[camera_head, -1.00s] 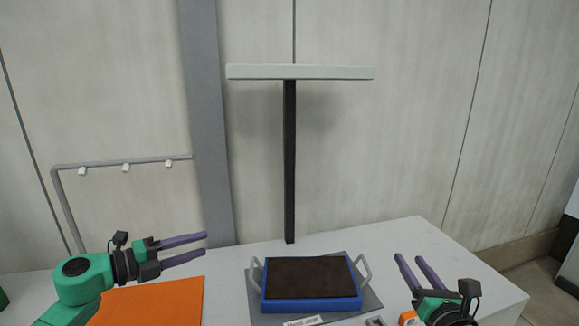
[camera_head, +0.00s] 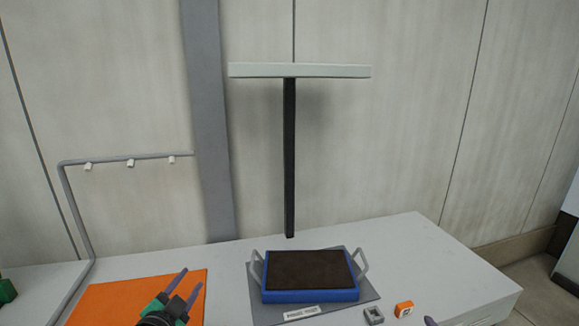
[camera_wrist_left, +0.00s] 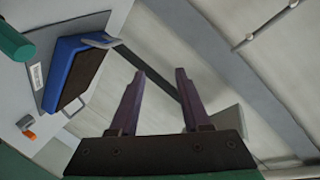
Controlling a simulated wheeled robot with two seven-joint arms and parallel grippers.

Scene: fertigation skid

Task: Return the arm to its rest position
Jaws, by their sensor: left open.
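My left gripper (camera_head: 184,287) is low at the left of the head view, over the orange mat (camera_head: 108,294). Its purple fingers are apart with nothing between them. The left wrist view shows the same open fingers (camera_wrist_left: 160,75) pointing toward the wall. My right gripper is almost out of the head view; only a purple fingertip (camera_head: 430,321) shows at the bottom edge, so its jaws cannot be judged.
A blue tray (camera_head: 311,296) with dark filling and grey handles sits on a grey mat (camera_head: 371,288). A grey block (camera_head: 373,316) and an orange block (camera_head: 404,309) lie to its right. Behind stand a black post (camera_head: 290,160) with a pale bar and a grey pipe frame (camera_head: 75,215).

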